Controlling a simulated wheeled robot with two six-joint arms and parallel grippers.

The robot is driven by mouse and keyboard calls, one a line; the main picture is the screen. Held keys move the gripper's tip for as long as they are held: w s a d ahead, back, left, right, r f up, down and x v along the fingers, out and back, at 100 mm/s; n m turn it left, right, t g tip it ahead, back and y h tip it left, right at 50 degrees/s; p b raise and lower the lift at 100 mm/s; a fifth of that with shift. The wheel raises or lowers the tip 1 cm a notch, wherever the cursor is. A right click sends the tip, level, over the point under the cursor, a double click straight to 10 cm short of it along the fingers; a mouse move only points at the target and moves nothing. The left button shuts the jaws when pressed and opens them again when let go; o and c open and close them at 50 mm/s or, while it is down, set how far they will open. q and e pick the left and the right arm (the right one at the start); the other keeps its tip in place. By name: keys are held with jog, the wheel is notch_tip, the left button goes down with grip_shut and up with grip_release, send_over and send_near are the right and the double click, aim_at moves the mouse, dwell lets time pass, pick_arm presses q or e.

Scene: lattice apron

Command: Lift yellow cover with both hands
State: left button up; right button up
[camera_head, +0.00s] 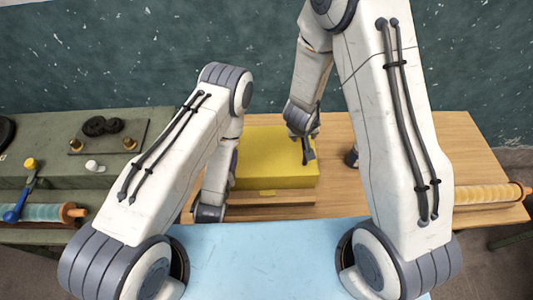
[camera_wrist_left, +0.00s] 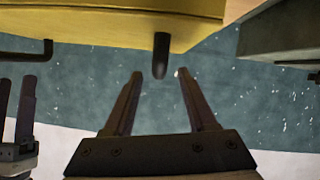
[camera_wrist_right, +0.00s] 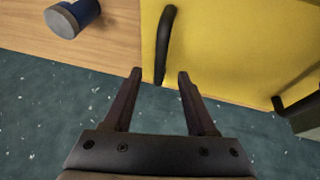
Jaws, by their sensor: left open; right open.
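The yellow cover (camera_head: 278,160) is a box-shaped piece on the wooden table, between my arms in the head view. It also shows in the right wrist view (camera_wrist_right: 235,45) and along the top of the left wrist view (camera_wrist_left: 100,18). In the left wrist view my left gripper (camera_wrist_left: 160,75) is open, with the end of a dark handle (camera_wrist_left: 161,55) between its fingertips. In the right wrist view my right gripper (camera_wrist_right: 159,73) is open, with a dark bar handle (camera_wrist_right: 166,40) reaching between its fingertips. My left fingers are hidden in the head view.
A blue-grey cylinder (camera_wrist_right: 72,18) stands on the wood beside the cover. A tan roll (camera_head: 485,194) lies at the table's right. A light blue surface (camera_head: 270,260) is in front.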

pick_arm(q)
jog(key=x, duration=0.6)
jog(key=shift+w+f, duration=0.1)
jog(key=shift+w, duration=0.1)
pick_arm(e)
jog(key=x, duration=0.6)
jog(key=shift+w+f, duration=0.15)
jog(key=shift+f, duration=0.05)
pick_arm(q)
grip_shut()
pick_arm(e)
grip_shut()
jog(key=shift+r, duration=0.1)
